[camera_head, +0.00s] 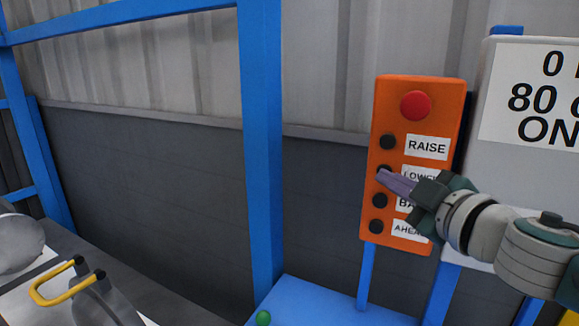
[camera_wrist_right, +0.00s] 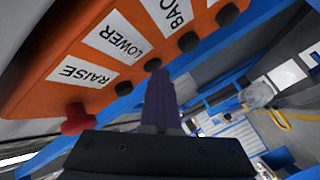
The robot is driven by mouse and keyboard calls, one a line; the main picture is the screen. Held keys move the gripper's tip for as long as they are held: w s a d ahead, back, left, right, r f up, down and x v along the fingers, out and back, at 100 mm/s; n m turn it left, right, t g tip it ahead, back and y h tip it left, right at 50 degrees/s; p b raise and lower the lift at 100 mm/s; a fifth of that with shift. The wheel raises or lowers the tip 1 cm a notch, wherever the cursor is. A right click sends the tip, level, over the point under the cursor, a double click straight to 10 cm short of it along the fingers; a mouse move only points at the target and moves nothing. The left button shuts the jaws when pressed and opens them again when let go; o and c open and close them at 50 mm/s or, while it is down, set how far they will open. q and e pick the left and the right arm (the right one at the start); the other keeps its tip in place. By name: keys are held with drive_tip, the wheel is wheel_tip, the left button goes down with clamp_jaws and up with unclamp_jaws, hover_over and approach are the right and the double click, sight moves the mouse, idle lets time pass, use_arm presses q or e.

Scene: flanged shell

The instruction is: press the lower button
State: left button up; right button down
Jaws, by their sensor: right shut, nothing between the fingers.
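The orange control box (camera_head: 390,95) stands on a blue post at the right of the head view. It has a red button on top and a column of dark buttons with labels. The LOWER button (camera_head: 384,169) is second in the dark column, partly covered by my right gripper (camera_head: 382,175). My right gripper is shut and empty, its purple fingertips at this button. In the right wrist view the fingertips (camera_wrist_right: 159,76) lie just below the LOWER button (camera_wrist_right: 152,65). I cannot tell whether they touch it. My left gripper is not in view.
The RAISE button (camera_head: 388,142) is just above and the BACK button (camera_head: 379,200) just below. A grey cabinet with a printed sign (camera_head: 535,95) stands close on the right. A blue frame post (camera_head: 262,150) rises left of the box, with open space between them.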

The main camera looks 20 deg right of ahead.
drive_tip(key=shift+s, duration=0.1)
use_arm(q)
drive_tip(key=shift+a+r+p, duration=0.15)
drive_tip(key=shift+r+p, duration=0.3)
use_arm(e)
drive_tip(key=s+a, duration=0.3)
drive_tip(key=a, duration=0.1)
drive_tip(key=shift+s+a, duration=0.4)
